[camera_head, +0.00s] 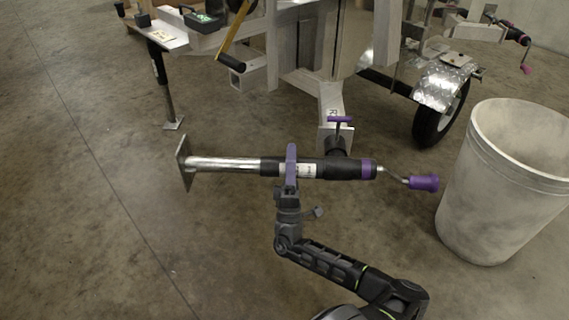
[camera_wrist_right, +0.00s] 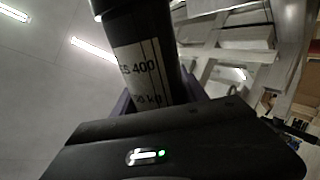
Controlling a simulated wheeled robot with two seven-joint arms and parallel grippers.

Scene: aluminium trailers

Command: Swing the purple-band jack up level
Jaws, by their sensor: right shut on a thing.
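The purple-band jack (camera_head: 253,166) lies level in the head view, its foot plate (camera_head: 184,164) at the left and its crank with a purple grip (camera_head: 424,183) at the right. It joins the trailer's frame at a swivel mount with a purple T-handle (camera_head: 340,119) above it. My left gripper is not in view.
A large whitish bin (camera_head: 505,180) stands at the right, close to the crank grip. A trailer wheel under a metal fender (camera_head: 446,86) is behind it. Another jack (camera_head: 161,84) stands upright at the back left. The floor at the left is clear.

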